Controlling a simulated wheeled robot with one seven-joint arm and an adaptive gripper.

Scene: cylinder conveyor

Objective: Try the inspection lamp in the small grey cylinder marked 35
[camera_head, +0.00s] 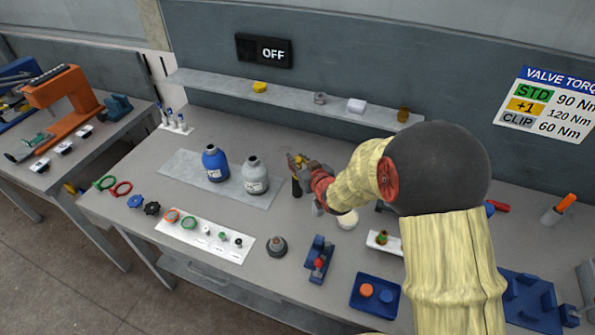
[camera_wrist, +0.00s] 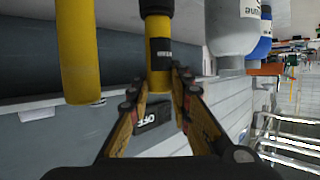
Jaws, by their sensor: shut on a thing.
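The small grey cylinder (camera_head: 256,178) stands upright on a grey mat, right of the blue cylinder (camera_head: 215,164). Its open neck faces up; the number on its label is too small to read. My gripper (camera_head: 299,164) is right of the grey cylinder, apart from it. In the wrist view my gripper (camera_wrist: 160,98) is shut on a yellow and black stick, apparently the inspection lamp (camera_wrist: 158,68). The lamp's dark part (camera_head: 297,187) hangs below my gripper, outside the cylinder. The grey cylinder (camera_wrist: 232,32) and blue cylinder (camera_wrist: 265,38) show inverted at upper right of the wrist view.
A wall sign (camera_head: 264,50) reads OFF. A shelf (camera_head: 225,84) runs behind the bench. A white strip (camera_head: 168,224) with rings and plugs, a dark round fitting (camera_head: 277,247) and a blue tray (camera_head: 374,297) lie in front. Another yellow bar (camera_wrist: 78,55) is unidentified.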

